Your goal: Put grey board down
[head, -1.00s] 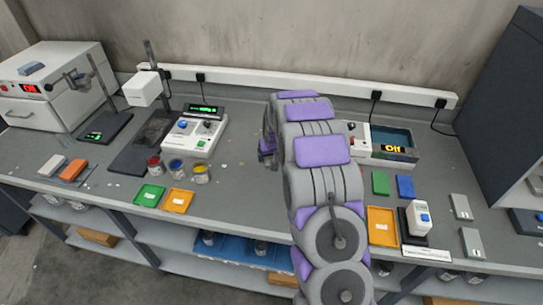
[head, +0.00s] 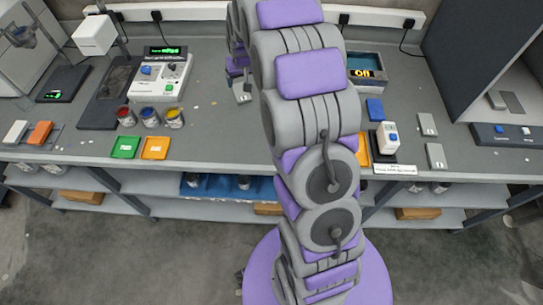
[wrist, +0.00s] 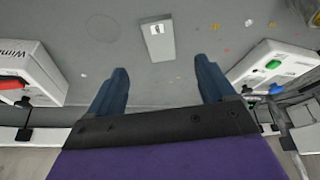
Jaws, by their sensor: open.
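A grey board (wrist: 157,40) with a small white label lies on the grey bench in the wrist view. It also shows just below my gripper in the head view (head: 242,93). My gripper (wrist: 160,76) is open, its two dark blue fingers wide apart and nothing between them. The board lies beyond the fingertips, roughly centred between them and apart from both. In the head view my gripper (head: 236,68) is partly hidden by my own arm. More grey boards lie at the right of the bench (head: 427,124), (head: 436,156).
White devices flank my gripper in the wrist view, at left (wrist: 30,75) and right (wrist: 275,65). In the head view, paint pots (head: 150,117) and green (head: 125,147) and orange (head: 155,148) trays stand left. A dark booth (head: 480,60) stands right. Bench around the board is clear.

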